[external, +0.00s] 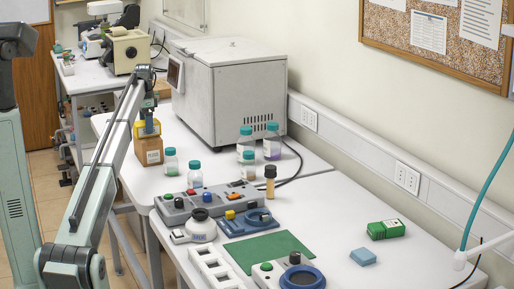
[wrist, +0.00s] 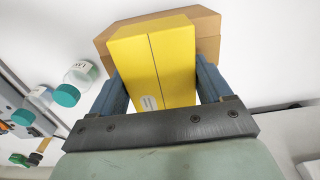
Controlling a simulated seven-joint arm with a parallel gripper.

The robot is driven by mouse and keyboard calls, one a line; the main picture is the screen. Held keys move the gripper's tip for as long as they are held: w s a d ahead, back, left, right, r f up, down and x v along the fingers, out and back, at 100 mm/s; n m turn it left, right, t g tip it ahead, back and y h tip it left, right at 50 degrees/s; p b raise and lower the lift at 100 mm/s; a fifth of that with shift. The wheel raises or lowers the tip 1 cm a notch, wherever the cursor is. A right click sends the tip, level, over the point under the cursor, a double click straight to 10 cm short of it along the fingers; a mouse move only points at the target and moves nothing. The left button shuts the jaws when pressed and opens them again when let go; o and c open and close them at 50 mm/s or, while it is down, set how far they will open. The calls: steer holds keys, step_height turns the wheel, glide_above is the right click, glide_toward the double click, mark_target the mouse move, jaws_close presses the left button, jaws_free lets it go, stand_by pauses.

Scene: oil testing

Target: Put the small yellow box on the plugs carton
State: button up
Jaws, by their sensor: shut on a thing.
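The small yellow box (wrist: 155,62) is between the two fingers of my gripper (wrist: 162,78), which is shut on it. In the external view the yellow box (external: 147,129) is under my gripper (external: 150,122), directly over a brown cardboard carton (external: 148,150), which looks like the plugs carton. The carton (wrist: 207,24) shows behind and around the far end of the yellow box in the wrist view. The box looks close to the carton's top; I cannot tell whether they touch. My gripper hides part of the yellow box.
Several teal-capped bottles (external: 170,161) stand right of the carton. A large grey oven-like machine (external: 230,90) stands behind them. A control panel (external: 205,202), a green mat (external: 268,250) and a green box (external: 386,229) lie on the nearer table.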

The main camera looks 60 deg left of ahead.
steer(key=o, duration=1)
steer(key=shift+f, duration=0.1)
step_height(320, 180, up, 12)
stand_by(0.5)
